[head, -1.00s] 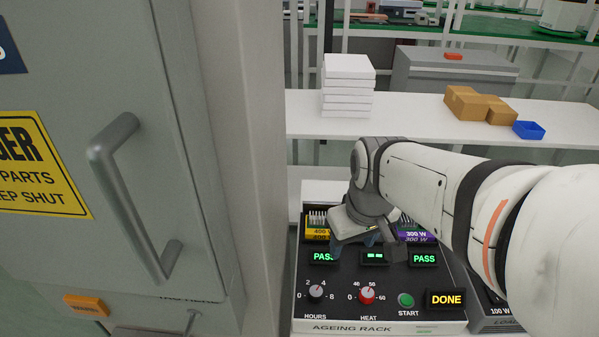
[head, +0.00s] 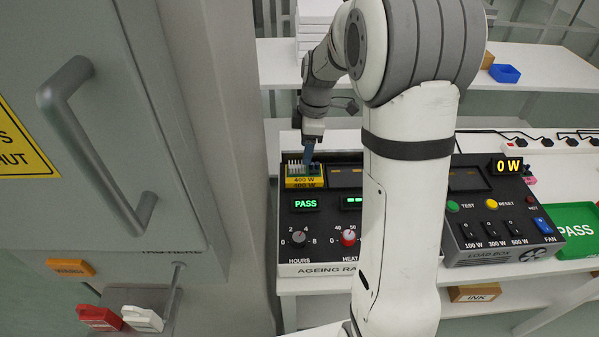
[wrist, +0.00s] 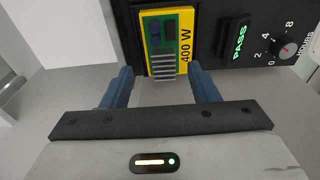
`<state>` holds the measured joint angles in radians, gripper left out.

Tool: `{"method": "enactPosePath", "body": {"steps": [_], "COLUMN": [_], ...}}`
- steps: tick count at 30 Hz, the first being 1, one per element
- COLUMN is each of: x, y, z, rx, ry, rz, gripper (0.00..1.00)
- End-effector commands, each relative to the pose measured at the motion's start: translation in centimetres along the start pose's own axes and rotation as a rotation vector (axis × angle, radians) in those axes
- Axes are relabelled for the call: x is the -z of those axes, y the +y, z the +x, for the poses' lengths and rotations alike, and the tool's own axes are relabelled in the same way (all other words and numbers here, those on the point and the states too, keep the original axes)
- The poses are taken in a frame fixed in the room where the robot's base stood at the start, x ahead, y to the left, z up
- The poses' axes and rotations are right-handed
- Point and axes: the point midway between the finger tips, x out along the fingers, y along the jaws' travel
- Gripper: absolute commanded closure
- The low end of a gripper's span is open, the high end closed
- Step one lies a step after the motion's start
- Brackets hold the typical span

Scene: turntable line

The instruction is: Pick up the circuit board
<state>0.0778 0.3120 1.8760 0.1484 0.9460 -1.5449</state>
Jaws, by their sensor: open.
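A green circuit board (wrist: 156,30) with dark parts and a grey finned heat sink sits on a yellow 400 W base in the wrist view. In the head view the circuit board (head: 301,169) is in the left slot of the ageing rack. My gripper (head: 309,154) is above it, pointing down. In the wrist view my gripper (wrist: 161,72) is open, with one blue finger to either side of the heat sink end and nothing held. I cannot tell how far the fingertips are above the board.
The ageing rack (head: 290,258) shows a green PASS and has knobs in front. A load box (head: 505,254) stands to its right, with a green PASS tray (head: 577,230) beyond. A grey cabinet (head: 200,150) with a handle stands close on the left.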

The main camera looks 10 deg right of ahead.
Motion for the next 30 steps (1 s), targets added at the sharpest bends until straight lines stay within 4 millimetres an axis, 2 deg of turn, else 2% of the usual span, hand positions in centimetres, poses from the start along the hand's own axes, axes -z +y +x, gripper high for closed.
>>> {"method": "enactPosePath", "body": {"steps": [9, 18, 30], "x": [-0.1, -0.1, -0.2], "y": [-0.3, -0.2, -0.2], "z": [4.4, 5.0, 5.0], "rx": [0.003, -0.002, -0.002], "ry": [-0.001, -0.001, -0.001], "rz": [0.003, 0.004, 0.005], "gripper": [0.45, 0.45, 0.77]}}
